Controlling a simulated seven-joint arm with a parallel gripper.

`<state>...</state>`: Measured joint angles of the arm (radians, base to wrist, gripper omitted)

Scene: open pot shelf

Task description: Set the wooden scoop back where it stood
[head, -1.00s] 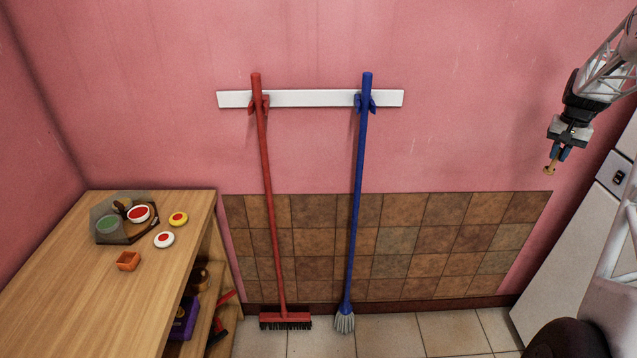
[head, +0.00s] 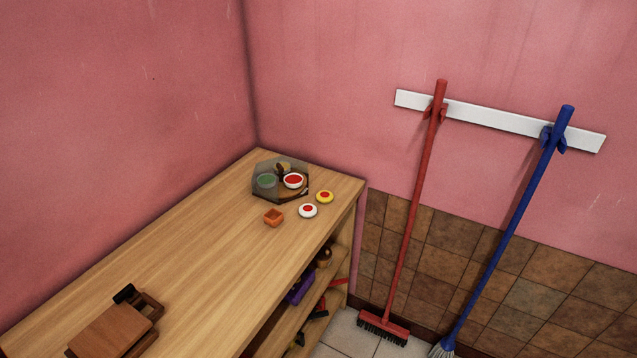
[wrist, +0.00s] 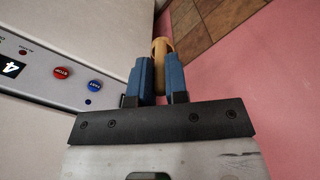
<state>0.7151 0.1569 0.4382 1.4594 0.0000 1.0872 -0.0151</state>
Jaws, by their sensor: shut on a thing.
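The wooden scoop (wrist: 159,48) is between the blue fingers of my gripper (wrist: 160,80) in the wrist view. My gripper is shut on it, and the scoop's light brown round end sticks out past the fingertips. My gripper is out of the head view now. The wooden shelf unit (head: 190,260) stands along the left wall in the head view, with several things on its top and lower boards. The place where the scoop stood cannot be told from these frames.
A red broom (head: 412,210) and blue mop (head: 510,230) hang right. A white panel with buttons (wrist: 60,75) is beside my gripper.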

